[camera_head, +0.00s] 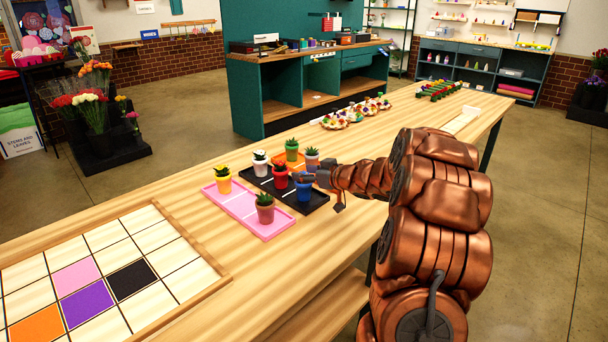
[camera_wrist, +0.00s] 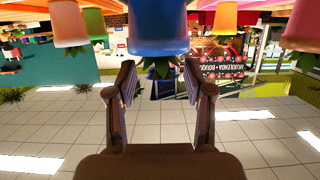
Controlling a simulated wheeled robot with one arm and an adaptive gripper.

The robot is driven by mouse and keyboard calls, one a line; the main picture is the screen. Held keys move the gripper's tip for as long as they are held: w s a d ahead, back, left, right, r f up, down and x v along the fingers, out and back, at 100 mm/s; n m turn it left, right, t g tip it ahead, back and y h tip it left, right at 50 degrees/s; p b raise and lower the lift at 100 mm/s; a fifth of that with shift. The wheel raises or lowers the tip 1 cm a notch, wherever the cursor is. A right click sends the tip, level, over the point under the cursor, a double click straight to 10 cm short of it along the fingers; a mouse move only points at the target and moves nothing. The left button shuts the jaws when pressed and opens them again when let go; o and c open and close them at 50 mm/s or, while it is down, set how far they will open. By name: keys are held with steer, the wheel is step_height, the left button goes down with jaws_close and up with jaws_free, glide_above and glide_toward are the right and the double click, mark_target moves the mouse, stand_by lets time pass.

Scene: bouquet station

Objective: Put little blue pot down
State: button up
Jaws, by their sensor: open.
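The little blue pot (camera_head: 304,188) holds a small green plant. It appears to stand upright at the right end of the black tray (camera_head: 313,206). My gripper (camera_head: 314,178) is right at the pot, coming from the right. In the wrist view, which is upside down, the blue pot (camera_wrist: 158,26) is just beyond the fingertips. My gripper (camera_wrist: 159,80) has its two fingers apart there, with nothing clamped between them. Whether a finger touches the pot is unclear.
A red pot (camera_head: 280,179) and white pot (camera_head: 260,166) share the black tray. A colored grid board (camera_head: 100,255) lies front left.

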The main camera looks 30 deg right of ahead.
steer(key=v, duration=1.1)
step_height(320, 180, up, 3)
steer(key=w+m+g+h, duration=0.1)
steer(key=w+m+h, duration=0.1)
steer(key=h, duration=0.4)
steer(key=s+a+f+g+y, duration=0.1)
steer(key=s+a+f+g, duration=0.2)
steer(key=s+a, duration=0.7)
steer(key=s+a+f+g+y, duration=0.1)
steer(key=s+a+f+g, duration=0.2)
steer(key=s+a+g, duration=0.4)
steer(key=s+a+f+g, duration=0.4)
steer(key=s+a, duration=1)
steer(key=s, duration=0.8)
steer(key=shift+m+g+y, duration=0.3)
steer(key=shift+g+y, duration=0.1)
steer(key=shift+g, duration=0.1)
steer(key=shift+d, duration=0.1)
